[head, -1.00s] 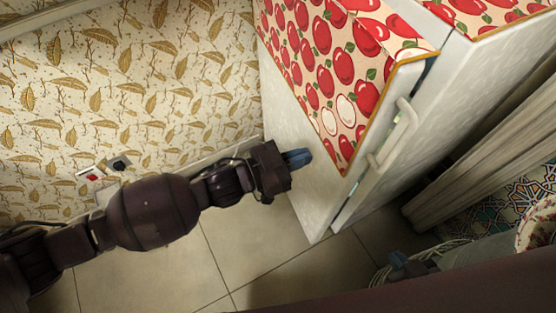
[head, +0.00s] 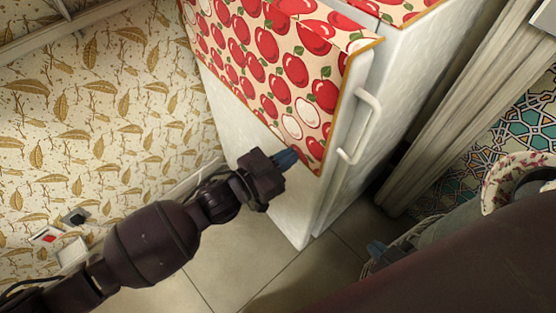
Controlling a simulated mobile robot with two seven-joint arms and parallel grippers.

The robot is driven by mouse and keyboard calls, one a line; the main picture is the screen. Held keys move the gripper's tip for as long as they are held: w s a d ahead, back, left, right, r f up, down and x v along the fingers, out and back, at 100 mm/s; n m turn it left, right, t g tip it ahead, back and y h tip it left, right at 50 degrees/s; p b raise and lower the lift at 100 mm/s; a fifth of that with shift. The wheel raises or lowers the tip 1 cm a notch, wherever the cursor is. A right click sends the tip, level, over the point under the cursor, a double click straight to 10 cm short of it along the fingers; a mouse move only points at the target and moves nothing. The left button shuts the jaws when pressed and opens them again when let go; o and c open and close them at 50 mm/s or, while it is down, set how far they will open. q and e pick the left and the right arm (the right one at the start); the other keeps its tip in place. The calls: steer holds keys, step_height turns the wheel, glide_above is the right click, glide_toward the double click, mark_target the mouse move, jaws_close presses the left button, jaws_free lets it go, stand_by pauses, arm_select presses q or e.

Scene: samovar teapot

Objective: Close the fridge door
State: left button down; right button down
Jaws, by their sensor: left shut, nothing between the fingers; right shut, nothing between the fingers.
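The fridge (head: 395,110) stands in the upper middle of the head view. Its door (head: 262,165) has a red-apple pattern on its upper front and is plain white below. A white handle (head: 362,130) runs along the door's edge. A narrow dark seam shows between door and body; I cannot tell whether the door is fully shut. My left gripper (head: 286,160) is shut and empty, with its blue fingertips at the door front near the lower apple corner. I cannot tell whether they touch it.
The leaf-patterned wall (head: 100,130) with sockets (head: 60,228) is on the left. Pale floor tiles (head: 235,265) lie below the fridge. A ribbed pale panel (head: 470,100) and a patterned tile floor (head: 500,135) are on the right.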

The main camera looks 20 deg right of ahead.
mark_target(302, 150)
arm_select(q)
steer(key=x, duration=0.3)
steer(key=shift+s+d, duration=0.1)
steer(key=shift+d, duration=0.25)
steer(key=shift+r, duration=0.25)
arm_select(e)
steer(key=shift+s+a+f, duration=0.1)
steer(key=shift+s+a, duration=0.1)
steer(key=shift+a, duration=0.1)
arm_select(q)
steer(key=shift+d, duration=0.1)
arm_select(e)
steer(key=shift+w+r, duration=0.1)
steer(key=shift+r, duration=0.15)
